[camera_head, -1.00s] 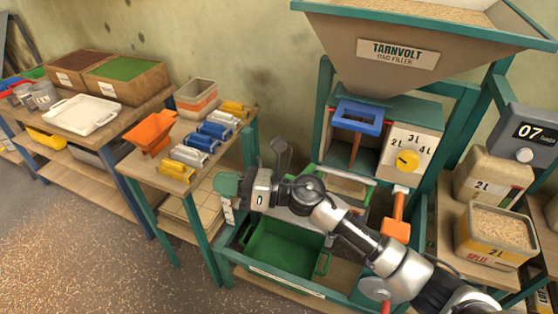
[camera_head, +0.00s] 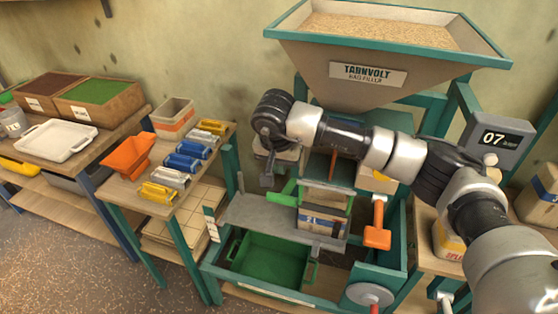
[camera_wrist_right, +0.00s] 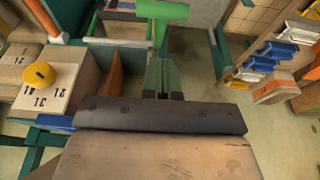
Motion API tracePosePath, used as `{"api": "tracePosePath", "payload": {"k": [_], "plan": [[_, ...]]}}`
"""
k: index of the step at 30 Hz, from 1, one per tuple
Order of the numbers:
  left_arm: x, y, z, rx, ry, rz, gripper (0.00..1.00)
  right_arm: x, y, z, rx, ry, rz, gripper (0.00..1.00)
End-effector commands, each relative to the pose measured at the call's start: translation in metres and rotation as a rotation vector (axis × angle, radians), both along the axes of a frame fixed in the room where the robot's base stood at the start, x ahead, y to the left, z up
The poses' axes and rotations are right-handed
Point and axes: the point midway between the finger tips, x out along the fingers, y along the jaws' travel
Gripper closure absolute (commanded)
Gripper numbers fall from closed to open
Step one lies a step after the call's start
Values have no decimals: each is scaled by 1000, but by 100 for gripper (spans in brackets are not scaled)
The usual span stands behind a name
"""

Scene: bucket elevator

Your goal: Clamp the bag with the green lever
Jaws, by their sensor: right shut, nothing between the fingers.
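The green lever (camera_head: 284,193) stands beside the bag at the front of the filler; its green handle also shows at the top of the right wrist view (camera_wrist_right: 160,11). A tan bag with a blue band (camera_head: 318,222) sits under the spout on the grey shelf. My right gripper (camera_head: 267,182) points down just above and left of the green lever, shut and empty. Its closed fingers show in the right wrist view (camera_wrist_right: 163,78), apart from the lever handle. My left gripper is not in view.
An orange lever (camera_head: 378,232) hangs right of the bag. The grey shelf (camera_head: 255,215) is clear to the left, above a green crate (camera_head: 268,262). The hopper (camera_head: 350,70) overhangs my arm. A side table with colored clips (camera_head: 183,162) stands left.

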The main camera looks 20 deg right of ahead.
Motion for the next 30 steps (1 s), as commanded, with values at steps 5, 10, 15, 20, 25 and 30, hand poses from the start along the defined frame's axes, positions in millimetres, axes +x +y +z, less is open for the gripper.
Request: {"api": "tracePosePath", "payload": {"k": [5, 10, 15, 20, 25, 30], "plan": [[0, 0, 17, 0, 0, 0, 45, 7, -6, -37, 0, 7, -1, 100], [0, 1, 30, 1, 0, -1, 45, 11, -7, -68, 3, 7, 2, 100], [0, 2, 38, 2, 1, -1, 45, 10, -6, -90, 3, 3, 1, 100], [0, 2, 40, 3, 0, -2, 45, 10, -6, -99, 4, 1, 2, 100], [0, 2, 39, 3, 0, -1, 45, 10, -6, -101, 3, 0, 2, 100], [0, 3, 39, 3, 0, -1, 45, 10, -6, -101, 3, 0, 2, 100]]}}
